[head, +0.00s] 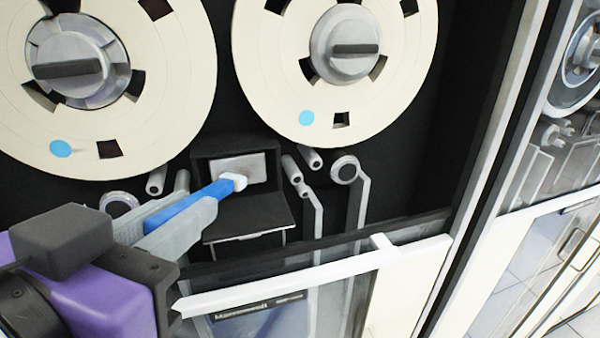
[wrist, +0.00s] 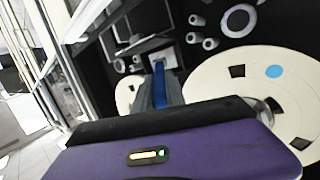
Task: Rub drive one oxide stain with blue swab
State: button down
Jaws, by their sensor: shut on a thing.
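My gripper (head: 185,218) is shut on the blue swab (head: 205,193), whose white tip (head: 236,180) points right and slightly up. The tip is over the lower part of the light metal head plate (head: 238,166) inside the black housing between the reels; I cannot tell whether it touches. No stain can be made out on the plate, and the tip covers part of it. In the wrist view the blue swab (wrist: 159,88) sticks out from between the grey fingers toward the housing.
Two cream tape reels (head: 170,90) with blue dots fill the top. A black flap (head: 246,215) hangs open below the plate. Metal rollers and posts (head: 345,168) stand on both sides. A white-edged frame (head: 310,280) runs across below.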

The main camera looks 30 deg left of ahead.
jog(key=shift+w+a, duration=0.25)
jog(key=shift+a, duration=0.1)
jog(key=shift+w+d, duration=1.15)
jog(key=shift+w, duration=0.1)
jog(key=shift+s+a, duration=1.1)
jog(key=shift+s, duration=0.15)
jog(key=shift+w+d+p, duration=0.45)
jog(key=shift+w+d, duration=0.6)
jog(key=shift+w, duration=0.2)
jog(key=shift+s+a, duration=0.1)
